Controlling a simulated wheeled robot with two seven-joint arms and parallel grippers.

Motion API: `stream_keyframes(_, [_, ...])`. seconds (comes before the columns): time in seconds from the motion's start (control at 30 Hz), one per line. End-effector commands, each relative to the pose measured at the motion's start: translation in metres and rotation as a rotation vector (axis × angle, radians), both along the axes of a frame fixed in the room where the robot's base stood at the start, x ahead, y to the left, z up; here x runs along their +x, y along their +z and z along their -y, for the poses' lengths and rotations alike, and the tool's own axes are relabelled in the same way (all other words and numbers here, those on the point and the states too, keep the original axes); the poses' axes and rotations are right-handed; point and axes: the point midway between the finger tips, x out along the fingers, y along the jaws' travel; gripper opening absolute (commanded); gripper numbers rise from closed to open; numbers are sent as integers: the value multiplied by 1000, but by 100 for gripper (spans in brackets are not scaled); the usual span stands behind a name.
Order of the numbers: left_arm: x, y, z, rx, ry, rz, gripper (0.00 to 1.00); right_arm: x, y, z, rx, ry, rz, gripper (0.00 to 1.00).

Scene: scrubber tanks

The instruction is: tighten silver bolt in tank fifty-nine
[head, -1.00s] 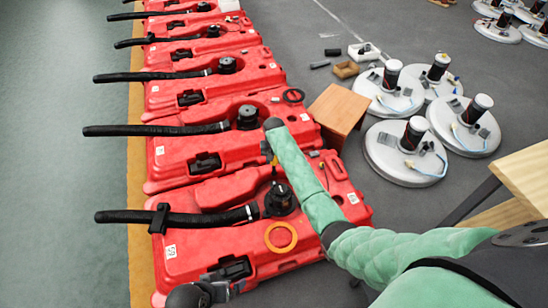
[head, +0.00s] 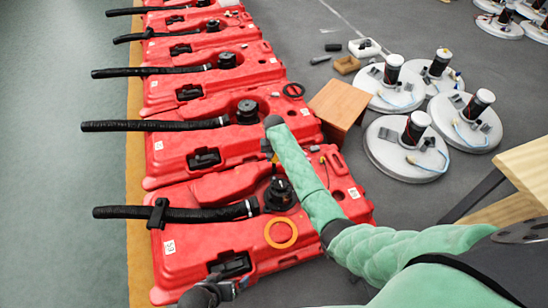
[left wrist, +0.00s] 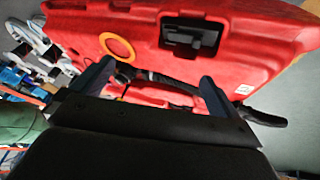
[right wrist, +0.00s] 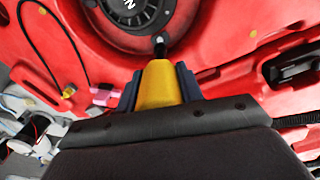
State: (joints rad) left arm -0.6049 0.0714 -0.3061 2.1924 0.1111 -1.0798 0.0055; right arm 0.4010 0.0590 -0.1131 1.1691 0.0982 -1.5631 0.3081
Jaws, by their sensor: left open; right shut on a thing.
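The nearest red tank (head: 185,275) carries a white number label (head: 169,247) that looks like 59. A black round cap (head: 280,195) sits on it, with a black hose to its left. My right gripper (right wrist: 158,85) is shut on a yellow-handled driver (right wrist: 157,88) whose dark shaft points at the cap's edge. A small silver bolt head (right wrist: 158,39) shows at the driver's tip; I cannot tell whether they touch. In the head view my right gripper (head: 268,154) is mostly hidden by its arm. My left gripper (left wrist: 155,85) is open and empty above the tank's near side.
An orange ring (head: 281,234) lies on the nearest tank. More red tanks (head: 205,95) stand in a row behind it. A wooden box (head: 338,105) and round white units (head: 398,155) stand at right. A wooden table (head: 525,175) is at the right edge.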

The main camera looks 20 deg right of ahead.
Motion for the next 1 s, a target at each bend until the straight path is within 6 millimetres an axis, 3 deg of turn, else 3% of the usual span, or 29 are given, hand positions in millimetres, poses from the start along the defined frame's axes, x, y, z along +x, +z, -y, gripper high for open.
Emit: stream_keyframes(1.0, [3, -98, 4, -14, 32, 79, 100, 0, -21, 0, 0, 0, 1, 8])
